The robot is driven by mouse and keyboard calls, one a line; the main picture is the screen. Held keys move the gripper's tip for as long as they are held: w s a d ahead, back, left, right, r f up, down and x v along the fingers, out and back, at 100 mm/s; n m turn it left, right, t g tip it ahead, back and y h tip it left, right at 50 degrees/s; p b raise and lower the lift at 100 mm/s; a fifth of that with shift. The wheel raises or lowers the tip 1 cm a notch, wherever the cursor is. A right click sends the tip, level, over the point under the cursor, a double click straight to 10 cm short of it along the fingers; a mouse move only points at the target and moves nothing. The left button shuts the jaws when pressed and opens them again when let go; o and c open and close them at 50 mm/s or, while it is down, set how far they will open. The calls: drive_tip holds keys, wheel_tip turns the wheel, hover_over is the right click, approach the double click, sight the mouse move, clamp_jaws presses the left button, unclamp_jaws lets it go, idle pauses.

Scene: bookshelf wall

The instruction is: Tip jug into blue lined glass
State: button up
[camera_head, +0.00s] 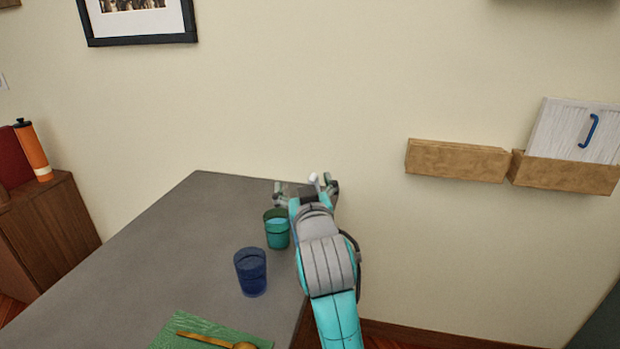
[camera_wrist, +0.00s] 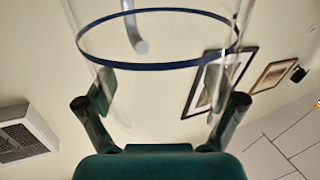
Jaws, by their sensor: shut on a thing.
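My gripper (camera_head: 306,187) is over the far right end of the grey table. In the wrist view its fingers (camera_wrist: 160,97) are shut on a clear vessel with a blue band (camera_wrist: 155,67), which looks like the jug. A pale curved piece, perhaps its handle, shows through it. In the head view the vessel is hardly visible; a small white part shows between the fingers. A dark blue glass (camera_head: 250,272) with a darker line stands upright on the table. A green-rimmed teal glass (camera_head: 277,231) stands behind it, close to my arm.
The grey table (camera_head: 150,240) is clear at its left and back. A green mat (camera_head: 205,330) with a wooden spoon (camera_head: 243,346) lies at the front. Wooden wall boxes (camera_head: 457,160) hang at the right. An orange bottle (camera_head: 33,150) stands on a cabinet at the left.

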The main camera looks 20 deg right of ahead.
drive_tip(key=w+a+f+n, duration=0.1)
drive_tip(key=a+f+n, duration=0.5)
drive_tip(key=a+n, duration=0.1)
drive_tip(key=shift+w, duration=0.35)
idle(0.4)
drive_tip(key=shift+a+f, duration=0.25)
drive_tip(key=shift+a, duration=0.05)
idle(0.3)
drive_tip(key=shift+a+f+n, duration=0.3)
drive_tip(key=shift+f+n, duration=0.3)
drive_tip(key=shift+w, duration=0.1)
idle(0.5)
